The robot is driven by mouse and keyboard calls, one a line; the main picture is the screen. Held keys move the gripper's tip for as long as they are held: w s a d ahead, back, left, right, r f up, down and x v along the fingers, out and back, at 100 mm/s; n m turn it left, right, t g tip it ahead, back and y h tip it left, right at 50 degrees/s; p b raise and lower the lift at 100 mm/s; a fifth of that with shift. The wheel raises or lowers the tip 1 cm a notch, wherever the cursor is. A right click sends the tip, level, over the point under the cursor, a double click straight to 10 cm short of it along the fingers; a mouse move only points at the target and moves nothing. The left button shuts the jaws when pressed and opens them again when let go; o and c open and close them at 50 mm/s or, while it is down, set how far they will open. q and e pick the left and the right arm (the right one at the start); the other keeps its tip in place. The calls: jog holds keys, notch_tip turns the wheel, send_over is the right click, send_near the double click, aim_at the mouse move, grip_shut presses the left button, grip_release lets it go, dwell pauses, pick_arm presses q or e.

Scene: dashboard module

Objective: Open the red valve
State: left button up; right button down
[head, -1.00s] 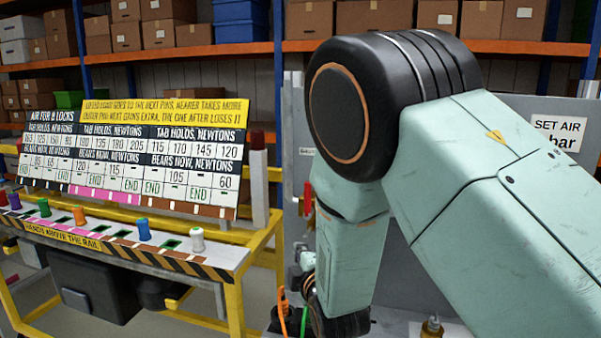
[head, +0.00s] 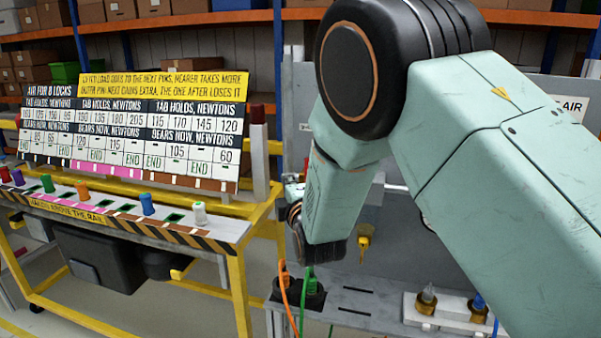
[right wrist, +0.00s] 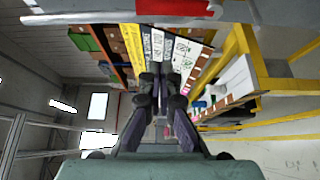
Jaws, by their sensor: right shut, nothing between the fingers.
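I cannot make out the red valve for certain in either current view. In the head view my right arm covers much of the grey panel (head: 400,215). My right gripper (right wrist: 161,84) shows in the right wrist view with its dark fingers drawn together and empty. They point toward the lettered board (right wrist: 172,55). In the head view the black wrist is left of the panel's middle, and the gripper's fingers are not clear there. A red patch (right wrist: 285,12) on a pale bar crosses the top of the wrist view; I cannot tell what it belongs to. My left gripper is not in view.
A yellow-framed bench (head: 238,290) with coloured pegs and a lettered board (head: 120,130) stands at the left. A post with a dark red top (head: 258,140) rises at its right end. Orange and green cables (head: 300,300) and brass fittings (head: 427,300) sit low by the panel.

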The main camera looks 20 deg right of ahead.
jog(key=w+d+p, duration=0.1)
jog(key=w+d, duration=0.3)
jog(key=shift+d+p, duration=0.1)
jog(key=shift+p, duration=0.25)
dwell(0.4)
jog(key=shift+f, duration=0.1)
jog(key=shift+s+d+m+b, duration=0.1)
jog(key=shift+d+m+b, duration=0.05)
jog(key=shift+m+b, duration=0.3)
jog(key=shift+t, duration=0.3)
